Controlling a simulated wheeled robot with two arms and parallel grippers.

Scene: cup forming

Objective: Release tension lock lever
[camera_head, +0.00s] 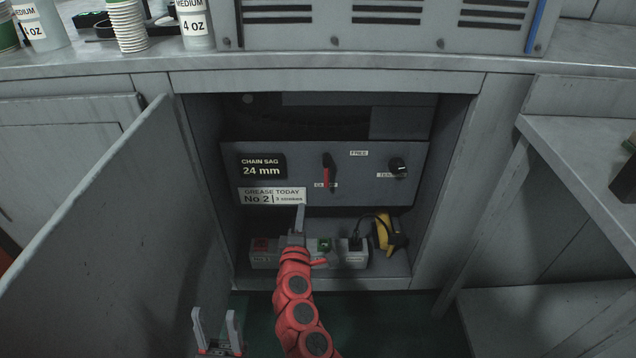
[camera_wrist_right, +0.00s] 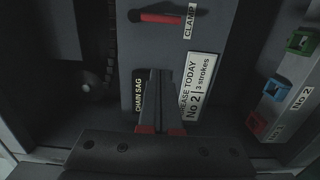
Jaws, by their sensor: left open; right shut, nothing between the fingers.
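The tension lock lever (camera_head: 327,176) is red and black, on the grey panel (camera_head: 222,178) inside the cabinet. It points down towards the CLAMP label (camera_head: 325,185); the FREE label (camera_head: 359,153) is up and to its right. In the right wrist view the lever (camera_wrist_right: 165,17) lies near the top edge beside the CLAMP label (camera_wrist_right: 190,20). My right gripper (camera_head: 301,208) is shut and empty, below and left of the lever, apart from it; its fingers also show in the wrist view (camera_wrist_right: 157,75). My left gripper (camera_head: 216,316) is open and empty, low outside the cabinet.
A tension knob (camera_head: 398,166) is right of the lever. A 24 mm chain sag plate (camera_head: 262,166) and grease label (camera_head: 272,196) are left. Below are a grey box with coloured parts (camera_head: 265,257) and a yellow tool (camera_head: 386,234). The open cabinet door (camera_head: 95,230) bounds the left.

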